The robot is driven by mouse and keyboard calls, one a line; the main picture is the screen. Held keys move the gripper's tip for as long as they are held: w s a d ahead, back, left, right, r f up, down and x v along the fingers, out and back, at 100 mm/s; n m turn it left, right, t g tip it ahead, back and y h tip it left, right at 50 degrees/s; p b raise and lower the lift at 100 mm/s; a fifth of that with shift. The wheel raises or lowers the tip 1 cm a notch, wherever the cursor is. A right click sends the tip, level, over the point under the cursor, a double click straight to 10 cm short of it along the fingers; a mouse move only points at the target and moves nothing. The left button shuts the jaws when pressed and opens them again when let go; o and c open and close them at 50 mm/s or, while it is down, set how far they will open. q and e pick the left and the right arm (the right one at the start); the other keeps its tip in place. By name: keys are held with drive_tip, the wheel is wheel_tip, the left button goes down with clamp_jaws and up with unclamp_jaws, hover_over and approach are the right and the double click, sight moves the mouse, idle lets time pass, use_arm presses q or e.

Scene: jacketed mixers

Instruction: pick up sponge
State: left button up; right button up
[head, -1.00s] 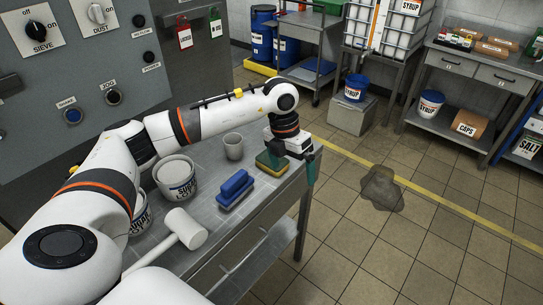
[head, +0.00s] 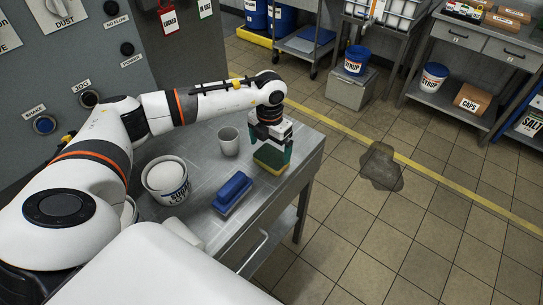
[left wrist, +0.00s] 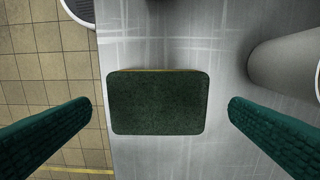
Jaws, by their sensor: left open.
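The sponge (head: 271,158), yellow with a dark green top, lies on the metal table near its far right edge. In the left wrist view the sponge (left wrist: 158,102) lies flat, green face up, between the two green fingers. My left gripper (head: 271,152) is right above the sponge in the head view. Its fingers (left wrist: 158,118) are open, one on each side, with clear gaps to the sponge. In the head view the gripper hides part of the sponge. My right gripper is not in view.
On the table (head: 205,155) stand a grey cup (head: 229,141), a blue brush (head: 233,192) and a white labelled tub (head: 167,180). The cup is close to the gripper. A control panel (head: 75,70) rises behind the arm. A dark puddle (head: 381,167) lies on the floor.

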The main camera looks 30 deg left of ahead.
sight(272, 156)
use_arm(q)
drive_tip(key=f, duration=0.1)
drive_tip(key=f+p, duration=0.1)
drive_tip(key=f, duration=0.1)
drive_tip(key=shift+w+d+f, duration=0.15)
drive_tip(key=shift+w+f, duration=0.1)
drive_tip(key=shift+f, duration=0.4)
drive_tip(key=shift+c, duration=0.3)
drive_tip(key=c, duration=0.8)
wheel_tip(272, 156, up, 9)
drive_tip(key=shift+r+b, duration=0.1)
drive_tip(key=shift+b, duration=1.1)
drive_tip(key=shift+r, duration=0.5)
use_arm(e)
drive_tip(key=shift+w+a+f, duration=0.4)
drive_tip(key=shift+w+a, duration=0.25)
